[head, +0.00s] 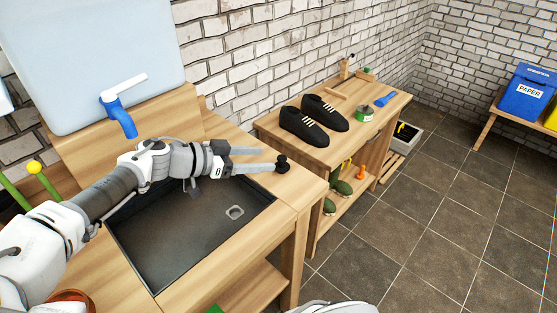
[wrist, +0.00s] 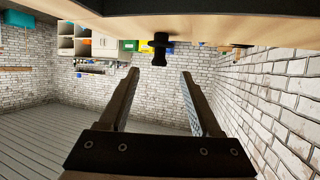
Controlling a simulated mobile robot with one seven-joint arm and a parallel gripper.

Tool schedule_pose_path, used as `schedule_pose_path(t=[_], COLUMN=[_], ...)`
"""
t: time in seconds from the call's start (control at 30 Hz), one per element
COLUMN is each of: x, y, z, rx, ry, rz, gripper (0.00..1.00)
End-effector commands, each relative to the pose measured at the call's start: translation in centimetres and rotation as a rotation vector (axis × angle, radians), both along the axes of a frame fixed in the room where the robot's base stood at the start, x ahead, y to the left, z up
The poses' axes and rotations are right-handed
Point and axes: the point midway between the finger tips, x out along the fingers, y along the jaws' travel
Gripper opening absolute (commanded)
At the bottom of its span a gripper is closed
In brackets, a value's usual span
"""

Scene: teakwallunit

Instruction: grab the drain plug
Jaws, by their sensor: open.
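The drain plug (head: 282,163) is a small black knobbed piece standing on the wooden counter to the right of the sink basin. In the wrist view, which is upside down, the drain plug (wrist: 160,48) hangs from the counter edge at the top, roughly centred between the fingers and beyond their tips. My gripper (head: 268,159) reaches over the basin toward the plug, its fingertips close to it in the head view. The gripper (wrist: 160,75) is open and nothing is between its fingers. Whether a fingertip touches the plug cannot be told.
Black shoes (head: 303,127) sit on the neighbouring bench (head: 300,153). A blue paper bin (head: 528,95) is far right; the tiled floor between is clear.

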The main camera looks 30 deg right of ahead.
Motion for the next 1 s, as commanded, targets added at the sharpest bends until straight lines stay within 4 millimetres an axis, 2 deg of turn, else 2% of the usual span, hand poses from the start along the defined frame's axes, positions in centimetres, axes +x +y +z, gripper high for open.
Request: schedule_pose_path(t=[0.17,0.43,0.57,0.77,0.83,1.0], x=[-0.1,0.1,0.1,0.2,0.2,0.2], y=[-1.6,-5.6,-6.4,-6.5,-6.5,-6.4], z=[-0.8,-2.4,-2.7,-2.7,-2.7,-2.7], rx=[0.000,0.000,0.000,0.000,0.000,0.000], ry=[0.002,0.002,0.001,0.000,0.000,0.000], rz=[-0.005,-0.006,-0.003,-0.001,-0.001,-0.001], gripper=[0.65,0.65,0.65,0.65,0.58,0.27])
